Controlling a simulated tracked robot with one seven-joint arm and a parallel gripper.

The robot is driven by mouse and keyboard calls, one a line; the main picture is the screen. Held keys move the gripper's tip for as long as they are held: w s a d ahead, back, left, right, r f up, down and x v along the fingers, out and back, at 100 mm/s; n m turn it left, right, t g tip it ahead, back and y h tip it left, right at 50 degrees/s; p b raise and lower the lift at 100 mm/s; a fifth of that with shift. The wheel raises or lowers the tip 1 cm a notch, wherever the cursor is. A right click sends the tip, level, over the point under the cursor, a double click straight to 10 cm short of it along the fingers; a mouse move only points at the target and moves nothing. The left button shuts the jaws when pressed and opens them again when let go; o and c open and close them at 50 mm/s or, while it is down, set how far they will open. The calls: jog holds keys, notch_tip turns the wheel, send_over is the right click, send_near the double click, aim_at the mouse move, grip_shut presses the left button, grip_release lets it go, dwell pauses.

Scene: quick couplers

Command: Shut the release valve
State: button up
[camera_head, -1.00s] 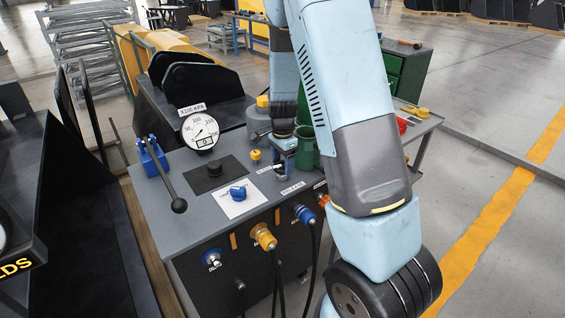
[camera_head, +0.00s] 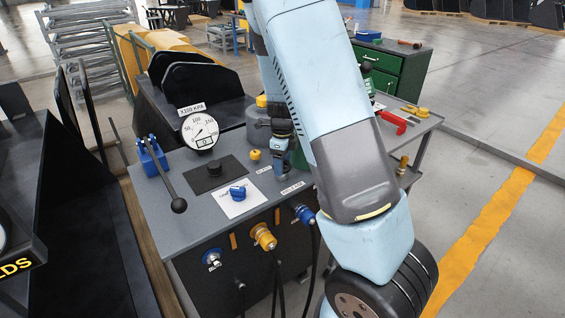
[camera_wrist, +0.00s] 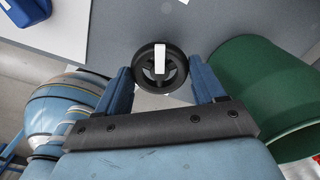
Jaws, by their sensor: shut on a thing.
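A round black valve knob (camera_wrist: 149,73) with a white bar across it lies between the two blue fingers in the wrist view. My gripper (camera_wrist: 162,84) is shut on this knob from both sides, pointing down at the bench top. In the head view my gripper (camera_head: 280,166) is at the bench's back right, near the "RELEASE" label (camera_head: 292,187); the knob itself is hidden there. The white bar runs nearly straight up and down in the wrist view. A pressure gauge (camera_head: 200,129) stands on the bench, its fine reading hard to make out.
The grey bench (camera_head: 240,222) also carries a blue knob on a white plate (camera_head: 238,193), a small yellow knob (camera_head: 255,155) and a black lever (camera_head: 178,203). Hose couplers (camera_head: 263,237) line its front. A green container (camera_wrist: 262,92) stands close right of my gripper.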

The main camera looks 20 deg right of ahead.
jog(key=shift+w+r+m, duration=0.1)
jog(key=shift+m, duration=2.1)
jog(key=o, duration=1)
jog(key=shift+o, duration=0.2)
notch_tip(320, 180, up, 14)
jog(key=shift+f, duration=0.2)
